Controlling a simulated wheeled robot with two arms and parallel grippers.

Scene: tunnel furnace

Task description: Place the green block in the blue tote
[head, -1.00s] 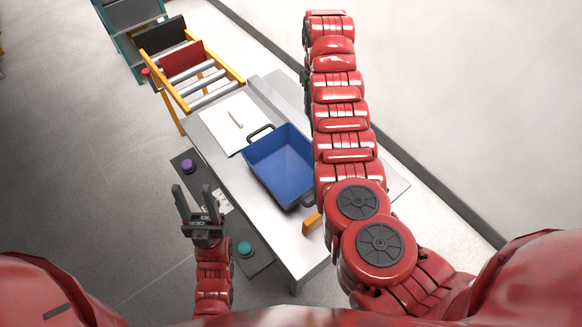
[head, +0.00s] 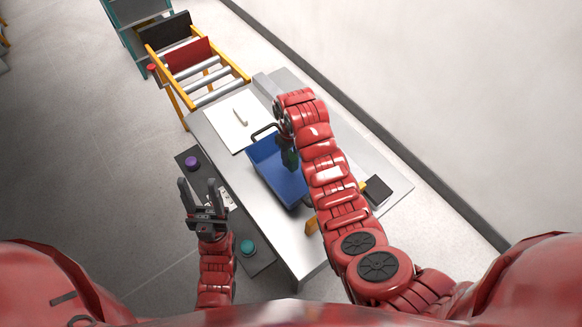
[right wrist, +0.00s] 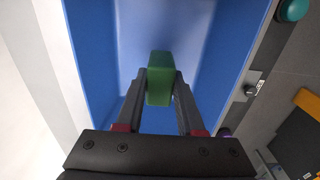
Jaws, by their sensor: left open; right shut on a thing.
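The blue tote (head: 277,179) stands on the metal table, partly covered by my right arm in the head view. Its blue floor and walls (right wrist: 92,45) fill much of the right wrist view. The green block (right wrist: 160,78) is held between the fingertips of my right gripper (right wrist: 160,90), over the inside of the tote. In the head view my right gripper (head: 289,155) points down over the tote, and the block cannot be made out there. I cannot tell how high it is above the tote's floor. My left gripper (head: 201,192) is open and empty, left of the table.
A white board with a handle (head: 238,117) lies on the table (head: 288,250) behind the tote. A yellow roller conveyor (head: 205,85) is at the back left. A dark square object (head: 377,190) lies right of my right arm. Purple (head: 192,163) and teal (head: 248,247) buttons line the table's left side.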

